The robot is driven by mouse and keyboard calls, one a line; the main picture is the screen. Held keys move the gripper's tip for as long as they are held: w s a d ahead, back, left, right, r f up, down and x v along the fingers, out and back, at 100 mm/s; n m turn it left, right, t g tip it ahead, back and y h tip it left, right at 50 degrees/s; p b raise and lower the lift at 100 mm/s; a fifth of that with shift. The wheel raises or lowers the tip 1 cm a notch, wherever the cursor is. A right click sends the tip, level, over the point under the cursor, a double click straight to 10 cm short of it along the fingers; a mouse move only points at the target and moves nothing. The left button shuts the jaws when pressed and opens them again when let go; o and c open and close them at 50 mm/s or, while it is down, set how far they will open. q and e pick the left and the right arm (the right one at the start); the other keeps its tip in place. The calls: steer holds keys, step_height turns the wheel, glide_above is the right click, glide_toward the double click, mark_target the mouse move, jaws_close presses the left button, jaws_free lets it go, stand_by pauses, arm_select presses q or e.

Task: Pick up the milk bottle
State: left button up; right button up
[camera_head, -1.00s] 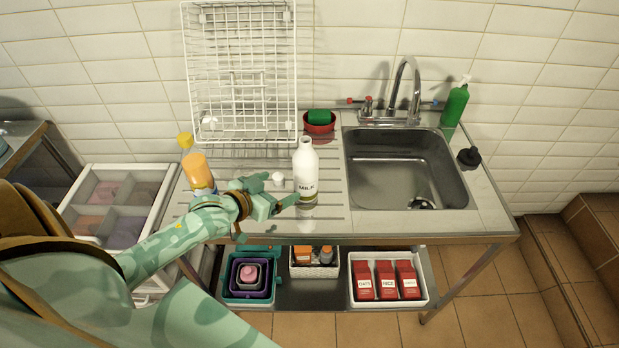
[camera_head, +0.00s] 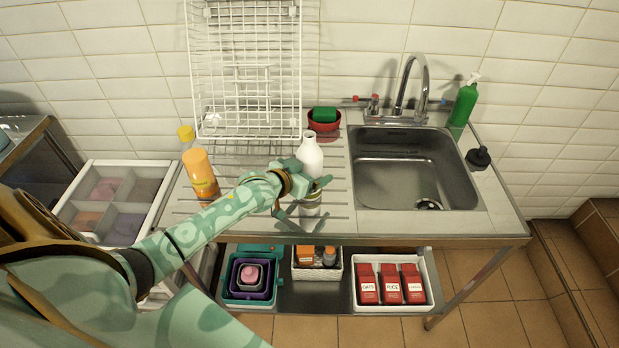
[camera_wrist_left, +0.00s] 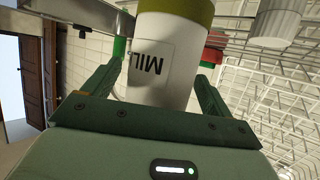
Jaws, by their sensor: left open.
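The white milk bottle (camera_head: 310,155) stands upright on the ribbed drainboard (camera_head: 225,160), left of the sink. In the head view my left gripper (camera_head: 308,193) is in front of it and hides much of its lower half. In the left wrist view the bottle (camera_wrist_left: 165,65) with its "MILK" label and olive band lies between the two fingers of my left gripper (camera_wrist_left: 160,85). The fingers are open, one on each side, with a gap visible at least on the right. My right gripper is not in view.
An orange bottle with a yellow cap (camera_head: 200,172) stands left of my forearm. A white wire rack (camera_head: 245,70) leans on the wall behind. A red bowl with a green sponge (camera_head: 324,119) stands behind the bottle. The sink (camera_head: 415,165) and green soap bottle (camera_head: 463,103) are at right.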

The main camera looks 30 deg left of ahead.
arm_select(q)
steer(key=c, duration=1.2)
steer(key=shift+r, duration=0.1)
steer(key=shift+c, duration=0.2)
